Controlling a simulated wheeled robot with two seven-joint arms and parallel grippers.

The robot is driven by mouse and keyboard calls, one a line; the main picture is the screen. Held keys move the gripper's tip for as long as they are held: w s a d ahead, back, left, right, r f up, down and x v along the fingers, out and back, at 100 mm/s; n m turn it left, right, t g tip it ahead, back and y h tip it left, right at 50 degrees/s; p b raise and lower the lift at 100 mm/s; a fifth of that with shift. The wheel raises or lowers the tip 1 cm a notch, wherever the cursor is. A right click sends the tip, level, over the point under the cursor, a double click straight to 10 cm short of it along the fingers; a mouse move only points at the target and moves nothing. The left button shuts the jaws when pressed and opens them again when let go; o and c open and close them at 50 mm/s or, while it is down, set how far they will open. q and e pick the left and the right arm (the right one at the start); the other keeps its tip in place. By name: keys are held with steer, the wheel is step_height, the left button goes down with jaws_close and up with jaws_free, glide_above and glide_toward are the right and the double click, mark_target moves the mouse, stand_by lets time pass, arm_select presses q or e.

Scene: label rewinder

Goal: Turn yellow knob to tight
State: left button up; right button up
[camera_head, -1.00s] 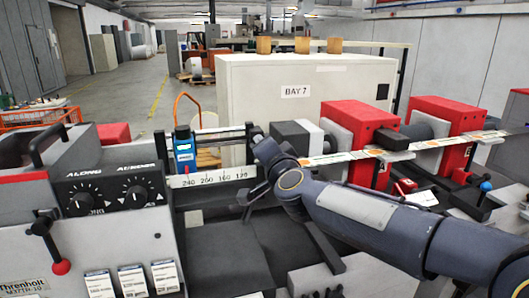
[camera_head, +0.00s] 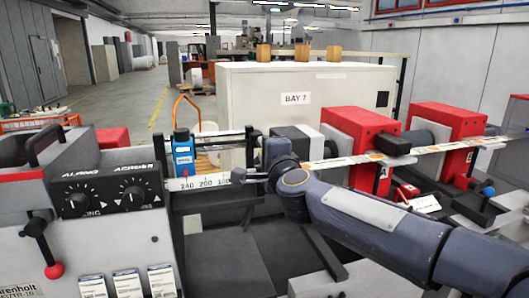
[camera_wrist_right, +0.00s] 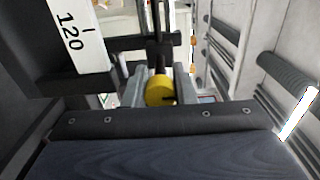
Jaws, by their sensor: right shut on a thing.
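The yellow knob (camera_wrist_right: 160,91) shows in the right wrist view, between the two grey fingers of my right gripper (camera_wrist_right: 160,84). The gripper is shut on it, with a finger on each side. A dark slot or mark shows on the knob's right side. In the head view my right gripper (camera_head: 240,176) reaches left to the right end of the numbered scale (camera_head: 203,182). The knob cannot be made out there. My left gripper is not in view.
A blue device (camera_head: 183,154) stands at the scale, left of my right gripper. Red blocks (camera_head: 362,143) and a label strip lie behind my right arm. A dial panel (camera_head: 108,196) and red-tipped lever (camera_head: 52,268) are at the left.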

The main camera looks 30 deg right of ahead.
stand_by(0.4)
steer(key=o, duration=1)
